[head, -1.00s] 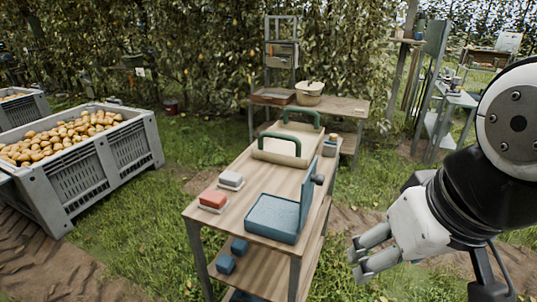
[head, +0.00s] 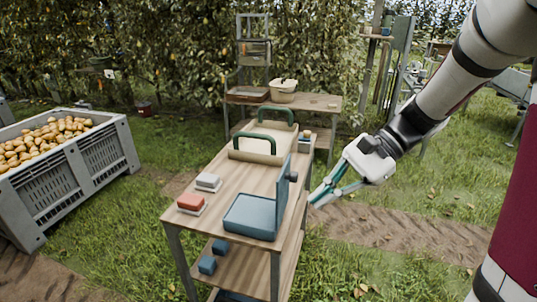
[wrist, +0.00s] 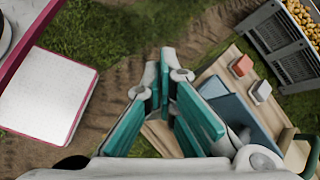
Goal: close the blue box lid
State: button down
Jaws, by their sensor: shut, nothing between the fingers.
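The blue box (head: 250,217) sits on the wooden table's near right part. Its lid (head: 282,200) stands upright, open, along the box's right side, with a dark knob on its outer face. The box (wrist: 243,112) also shows in the wrist view, with the lid partly behind my right finger. My gripper (head: 318,199) is shut and empty, just to the right of the lid at about table height; I see no clear contact. Its teal fingers (wrist: 160,100) fill the middle of the wrist view.
A red block (head: 191,202) and a grey block (head: 208,182) lie left of the box. A holder with green handles (head: 255,145) stands behind it. Blue cubes (head: 207,265) lie on the lower shelf. A pear crate (head: 75,185) stands left.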

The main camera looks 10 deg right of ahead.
jog(key=w+d+f+m+t+y, duration=0.2)
jog(key=w+d+f+m+t, duration=0.1)
jog(key=d+m, duration=0.15)
jog(key=w+d+f+m+t+y+p, duration=0.1)
jog(key=w+d+f+m+t+y, duration=0.15)
jog(key=d, duration=0.35)
jog(key=w+d+f+m+t+y, duration=0.1)
jog(key=w+d+f+m+t, duration=0.1)
jog(key=w+d+m+t, duration=0.3)
jog(key=w+a+p, duration=0.1)
jog(key=w+a, duration=0.1)
jog(key=a, duration=0.3)
jog(key=w+a+g+p, duration=0.1)
jog(key=w+a, duration=0.2)
jog(key=a, duration=0.3)
jog(key=shift+w+a+f+n, duration=0.2)
jog(key=shift+w+f+n, duration=0.05)
jog(key=shift+w+n, duration=0.15)
jog(key=shift+a+r, duration=0.1)
